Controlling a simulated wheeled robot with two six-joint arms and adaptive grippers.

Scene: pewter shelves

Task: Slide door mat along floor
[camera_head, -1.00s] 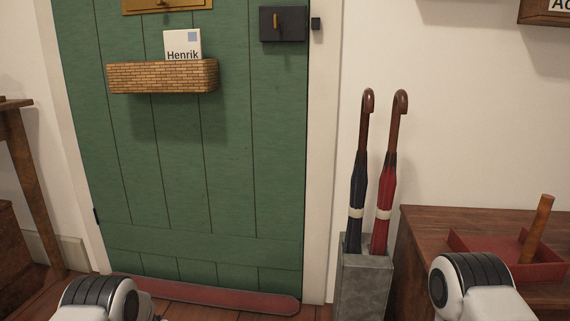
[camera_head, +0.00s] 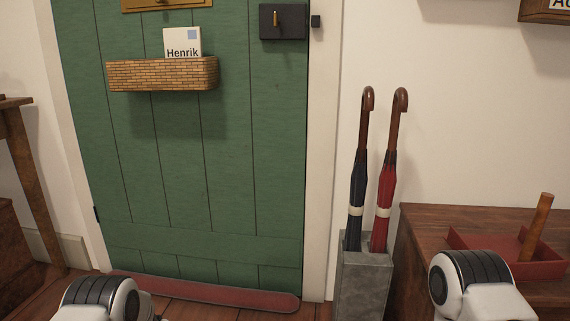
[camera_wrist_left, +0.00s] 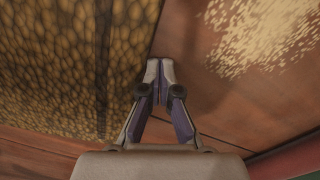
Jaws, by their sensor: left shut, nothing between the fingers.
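The door mat (camera_wrist_left: 55,70) fills the left of the left wrist view. It has a yellow-brown pebbled pattern with a dark stripe near its right edge. My left gripper (camera_wrist_left: 160,68) is shut and empty, its fingertips beside the mat's right edge. I cannot tell whether they touch the mat. The mat does not show in the head view. My right gripper is out of view; only the arms' upper parts show at the bottom of the head view.
Pale grains (camera_wrist_left: 265,35) lie scattered on the wooden floor (camera_wrist_left: 220,100) right of the mat. A red draught excluder (camera_head: 210,293) lies along the foot of the green door (camera_head: 200,180). An umbrella stand (camera_head: 363,285) and a wooden cabinet (camera_head: 420,235) stand to the right.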

